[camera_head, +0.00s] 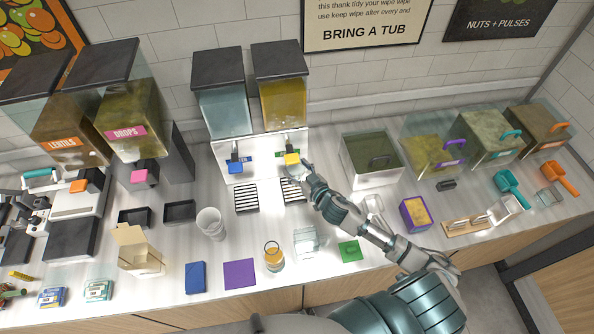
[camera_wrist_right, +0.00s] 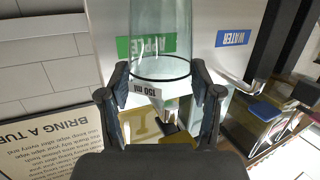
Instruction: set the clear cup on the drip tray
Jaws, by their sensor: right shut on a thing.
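My right gripper (camera_head: 302,174) is at the front of the dispenser with yellow liquid, just above the right-hand drip tray. In the wrist view the two fingers (camera_wrist_right: 160,96) are shut on the sides of a clear cup (camera_wrist_right: 160,35) with a dark ring and a "150 ml" mark. In the head view the cup is mostly hidden at the gripper. The striped right drip tray (camera_head: 289,193) is partly covered by my arm; I cannot tell whether the cup touches it. A second striped drip tray (camera_head: 246,198) lies bare to its left. My left gripper is out of view.
The yellow-liquid dispenser (camera_head: 283,103) and water dispenser (camera_head: 224,110) stand behind the trays. A clear tumbler (camera_head: 211,223) stands left of the trays. An amber jar (camera_head: 273,257) and a clear square container (camera_head: 306,241) stand in front. A lidded bin (camera_head: 370,160) is at the right.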

